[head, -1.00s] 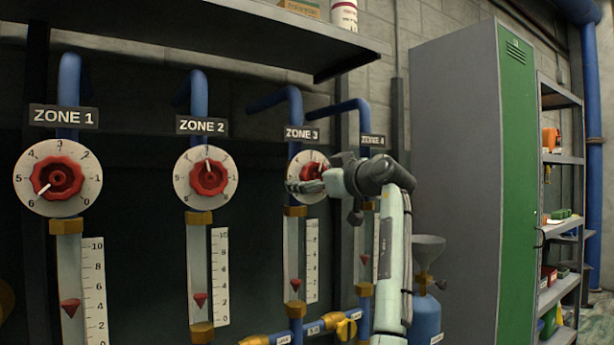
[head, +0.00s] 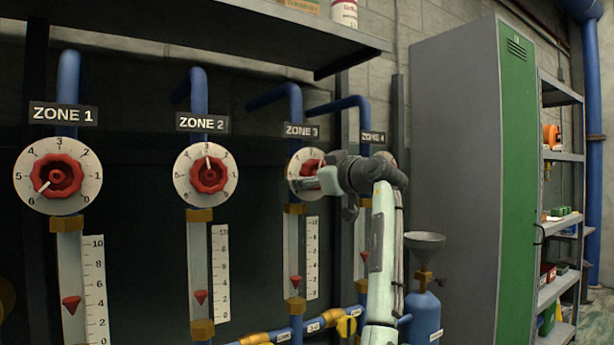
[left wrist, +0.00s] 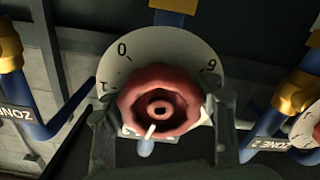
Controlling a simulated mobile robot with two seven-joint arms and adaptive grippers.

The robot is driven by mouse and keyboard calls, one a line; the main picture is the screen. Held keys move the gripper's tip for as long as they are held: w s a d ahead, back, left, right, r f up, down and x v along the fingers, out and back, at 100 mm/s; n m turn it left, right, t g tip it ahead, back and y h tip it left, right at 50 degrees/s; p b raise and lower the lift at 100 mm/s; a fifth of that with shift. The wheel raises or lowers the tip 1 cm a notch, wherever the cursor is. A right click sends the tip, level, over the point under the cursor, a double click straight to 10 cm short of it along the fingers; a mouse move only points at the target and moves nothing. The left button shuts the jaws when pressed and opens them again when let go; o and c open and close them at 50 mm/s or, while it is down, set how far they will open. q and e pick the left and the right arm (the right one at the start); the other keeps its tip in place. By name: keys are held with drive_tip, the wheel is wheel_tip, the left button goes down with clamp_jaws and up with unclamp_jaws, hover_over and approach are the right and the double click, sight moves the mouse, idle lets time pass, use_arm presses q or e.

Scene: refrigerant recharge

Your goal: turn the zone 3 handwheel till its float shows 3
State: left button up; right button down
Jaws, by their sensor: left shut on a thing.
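The zone 3 handwheel (head: 311,165) is red, on a round white dial below the ZONE 3 sign (head: 301,131). My gripper hides part of it in the head view. My left gripper (head: 303,184) is shut on this handwheel. In the left wrist view the handwheel (left wrist: 160,85) sits between the two dark fingers, and its white pointer (left wrist: 150,131) points down in that view, away from the 0 and 6 marks. The zone 3 float (head: 296,281), a red cone, sits low in its tube, at about 2 on the scale (head: 312,255). My right gripper is not in view.
The zone 1 dial (head: 28,190) and zone 2 dial (head: 207,147) stand to the left. Zone 4 is partly behind my arm. A shelf (head: 200,20) runs above. A blue cylinder (head: 424,318) with a funnel stands right of my arm, before a grey and green locker (head: 455,150).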

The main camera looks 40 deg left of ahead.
use_arm(q)
drive_tip(key=shift+f+n+b, duration=0.1)
drive_tip(key=shift+n+b, duration=0.25)
drive_tip(key=shift+n, duration=1.75)
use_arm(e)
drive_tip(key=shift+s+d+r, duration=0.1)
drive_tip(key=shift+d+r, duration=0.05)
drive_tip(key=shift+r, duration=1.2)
use_arm(q)
drive_tip(key=shift+c, duration=0.2)
drive_tip(key=o, duration=1.3)
drive_tip(key=shift+c, duration=0.2)
drive_tip(key=shift+d, duration=0.25)
drive_tip(key=v, duration=1.1)
drive_tip(key=shift+s+d, duration=0.15)
drive_tip(key=shift+d, duration=0.15)
